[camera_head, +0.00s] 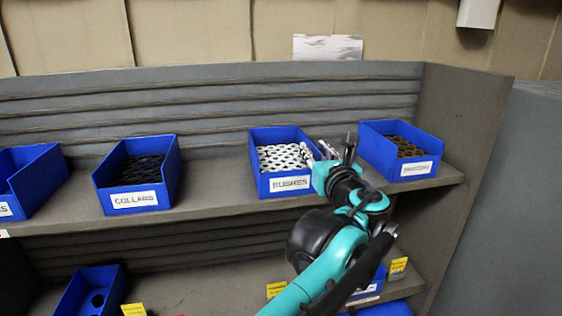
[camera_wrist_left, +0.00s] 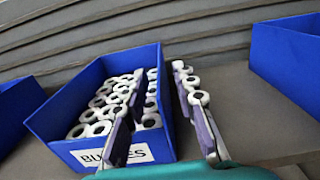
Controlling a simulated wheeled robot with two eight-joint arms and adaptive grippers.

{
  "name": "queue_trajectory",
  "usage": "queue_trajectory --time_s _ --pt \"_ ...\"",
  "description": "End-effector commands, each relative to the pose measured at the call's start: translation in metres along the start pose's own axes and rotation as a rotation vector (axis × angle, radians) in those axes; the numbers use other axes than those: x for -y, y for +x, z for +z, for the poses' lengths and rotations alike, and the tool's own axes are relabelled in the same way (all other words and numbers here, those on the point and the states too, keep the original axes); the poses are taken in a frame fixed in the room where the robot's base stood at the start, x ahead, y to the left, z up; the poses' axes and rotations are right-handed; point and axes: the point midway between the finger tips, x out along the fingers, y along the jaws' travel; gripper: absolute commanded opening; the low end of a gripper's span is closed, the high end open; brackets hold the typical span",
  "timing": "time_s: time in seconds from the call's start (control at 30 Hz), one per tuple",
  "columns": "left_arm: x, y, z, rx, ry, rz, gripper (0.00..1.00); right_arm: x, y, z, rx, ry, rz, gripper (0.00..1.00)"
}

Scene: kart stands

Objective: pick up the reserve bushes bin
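A blue bin labelled BUSHES (camera_head: 290,185), filled with white ring-shaped bushes, stands on the upper shelf. It also fills the left half of the left wrist view (camera_wrist_left: 75,150). No label that I can read says reserve. My left gripper (camera_head: 318,152) is at this bin's right side. In the left wrist view the gripper (camera_wrist_left: 158,82) has its fingers apart, one over the bushes and one outside the right wall, with the wall between them. I cannot tell whether either finger touches the wall. My right gripper is not in view.
On the upper shelf (camera_head: 220,207), a blue COLLARS bin (camera_head: 135,200) stands left and a bin of brownish parts (camera_head: 418,168) right, close to my gripper. The lower shelf holds a blue bin (camera_head: 78,292) and yellow tags; my arm partly hides another bin there. A side panel (camera_head: 460,130) closes the right end.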

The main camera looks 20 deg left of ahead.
Motion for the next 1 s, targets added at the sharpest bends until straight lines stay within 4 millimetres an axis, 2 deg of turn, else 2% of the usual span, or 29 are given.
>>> queue_trajectory --time_s 0.1,0.2,0.43,0.47,0.5,0.57,1.0 --pt "-0.001 0.019 0.004 0.0 0.0 0.004 0.28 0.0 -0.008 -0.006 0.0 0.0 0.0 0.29" --pt "0.0 0.028 0.003 0.0 0.0 0.001 0.28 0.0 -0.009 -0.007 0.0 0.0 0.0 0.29" --pt "0.0 0.029 0.001 0.0 0.0 0.0 0.28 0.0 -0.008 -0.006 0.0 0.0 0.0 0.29" --pt "0.0 0.029 0.001 0.0 0.0 0.0 0.25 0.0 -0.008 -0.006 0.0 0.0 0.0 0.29" --pt "0.0 0.029 0.001 0.0 0.0 0.0 0.14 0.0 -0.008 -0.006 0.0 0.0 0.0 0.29" --pt "0.0 0.029 0.001 0.0 0.0 0.0 0.0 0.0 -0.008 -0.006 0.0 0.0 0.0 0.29" --pt "0.0 0.029 0.002 0.0 0.001 0.0 0.0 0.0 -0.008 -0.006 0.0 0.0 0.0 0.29"
